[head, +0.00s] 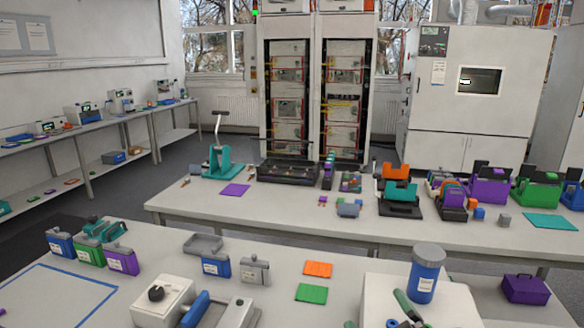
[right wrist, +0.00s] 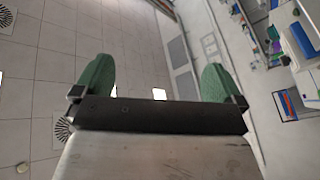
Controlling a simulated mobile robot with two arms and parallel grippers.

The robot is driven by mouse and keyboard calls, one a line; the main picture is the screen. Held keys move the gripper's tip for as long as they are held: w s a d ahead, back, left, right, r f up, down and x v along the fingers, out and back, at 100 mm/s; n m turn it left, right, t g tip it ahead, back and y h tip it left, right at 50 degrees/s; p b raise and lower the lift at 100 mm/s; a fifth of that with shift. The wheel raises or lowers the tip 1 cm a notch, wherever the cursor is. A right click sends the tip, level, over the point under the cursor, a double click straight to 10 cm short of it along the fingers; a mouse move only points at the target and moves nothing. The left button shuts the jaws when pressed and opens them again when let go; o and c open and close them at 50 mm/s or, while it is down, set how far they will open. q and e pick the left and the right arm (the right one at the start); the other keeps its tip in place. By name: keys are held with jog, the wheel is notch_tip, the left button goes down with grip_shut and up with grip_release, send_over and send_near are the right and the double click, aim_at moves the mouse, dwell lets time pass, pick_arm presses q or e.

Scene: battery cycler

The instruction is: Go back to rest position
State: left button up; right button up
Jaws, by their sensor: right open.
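My right gripper (head: 408,311) shows at the bottom edge of the head view, right of the middle, and is cut off there. In the right wrist view my right gripper (right wrist: 157,80) has its two green fingers wide apart with nothing between them. Beyond the fingers are ceiling tiles and a tilted view of the room. I cannot make out my left gripper in the head view.
A blue canister (head: 427,272) with a grey lid stands close behind my right gripper. Blue, green and purple containers (head: 121,259) stand on the near table's left. Orange (head: 318,269) and green (head: 311,293) pads lie mid-table. A second table (head: 290,217) lies beyond.

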jog(key=s+d+f+m+g+h, duration=0.25)
jog(key=s+f+g, duration=0.2)
jog(key=f, duration=0.25)
jog(key=s+d+f+m+g+h, duration=0.25)
jog(key=s+f+m+g, duration=0.2)
jog(key=f, duration=0.25)
jog(key=s+f+m+g+y, duration=0.1)
jog(key=s+f+g, duration=0.3)
jog(key=s, duration=0.4)
jog(key=s+f+m+g, duration=0.1)
jog(key=s+f+g, duration=0.25)
jog(key=s, duration=0.35)
notch_tip(320, 180, down, 26)
jog(key=s+r+b, duration=0.1)
jog(key=s+d+f+g, duration=0.1)
jog(key=s+f, duration=0.6)
jog(key=f, duration=0.1)
jog(key=s+d+f+g, duration=0.1)
jog(key=s+d+f, duration=0.1)
jog(key=s+f, duration=0.6)
jog(key=shift+s+d+f+n+b, duration=0.3)
jog(key=shift+f+b, duration=0.1)
jog(key=shift+f, duration=0.35)
